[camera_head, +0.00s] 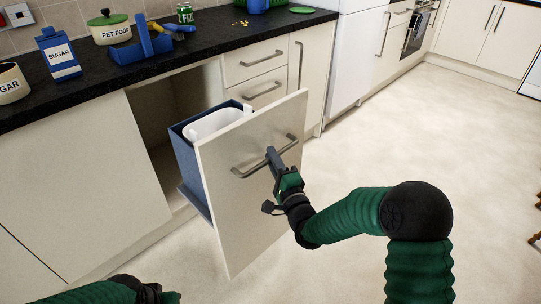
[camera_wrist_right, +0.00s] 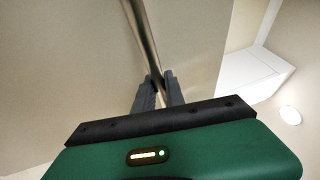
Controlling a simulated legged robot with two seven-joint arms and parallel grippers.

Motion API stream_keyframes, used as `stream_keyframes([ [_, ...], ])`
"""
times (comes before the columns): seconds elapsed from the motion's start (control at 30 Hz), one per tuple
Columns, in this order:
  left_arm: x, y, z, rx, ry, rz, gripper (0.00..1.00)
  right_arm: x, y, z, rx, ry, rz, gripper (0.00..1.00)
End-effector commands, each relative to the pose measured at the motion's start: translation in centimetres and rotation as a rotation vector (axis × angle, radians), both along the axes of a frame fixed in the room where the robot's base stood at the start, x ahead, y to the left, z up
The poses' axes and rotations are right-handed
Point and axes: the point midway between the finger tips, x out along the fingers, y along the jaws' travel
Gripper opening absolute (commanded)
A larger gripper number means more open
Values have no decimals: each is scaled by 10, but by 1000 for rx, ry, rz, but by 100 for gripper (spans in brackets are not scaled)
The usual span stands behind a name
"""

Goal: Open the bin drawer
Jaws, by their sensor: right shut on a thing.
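The bin drawer (camera_head: 245,190) is pulled out from the cupboard, its cream front standing well clear of the cabinet. Behind the front is a blue frame (camera_head: 190,165) with a white bin (camera_head: 213,122) in it. My right gripper (camera_head: 272,158) is shut on the drawer's metal bar handle (camera_head: 248,169). In the right wrist view the handle (camera_wrist_right: 143,35) runs between the two fingers (camera_wrist_right: 159,90). My left arm shows only in part at the bottom left of the head view, and its fingertips cannot be made out.
The dark worktop (camera_head: 110,75) carries a sugar box (camera_head: 59,54), a pet food pot (camera_head: 110,28) and a blue caddy (camera_head: 140,47). Closed drawers (camera_head: 257,58) stand right of the opening.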

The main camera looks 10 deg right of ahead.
Motion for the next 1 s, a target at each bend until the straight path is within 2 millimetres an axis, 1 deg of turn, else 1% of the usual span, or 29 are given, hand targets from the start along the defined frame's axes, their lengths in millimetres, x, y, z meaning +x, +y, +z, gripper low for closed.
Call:
stream_keyframes([
  [0.03,0,0,0,0,0,0,36,-2,3,-6,-1,15,7,0],
  [0.33,0,0,-1,0,0,0,36,-2,2,-7,-1,15,8,0],
  [0.37,0,0,-1,0,0,0,36,-2,2,-7,-1,15,7,16],
  [0.5,0,0,-1,0,0,0,36,-2,1,-5,0,11,5,34],
  [0.53,0,0,0,0,0,0,36,-2,1,-4,0,10,5,36],
  [0.77,0,0,0,0,0,0,36,-1,0,-2,0,4,2,36],
  [0.87,0,0,2,0,0,0,36,-4,-1,-1,0,4,1,36],
  [0.97,0,0,7,0,0,0,36,-17,-4,-3,-1,7,2,36],
  [1.0,0,0,10,0,0,0,36,-25,-6,-3,-1,7,2,36],
])
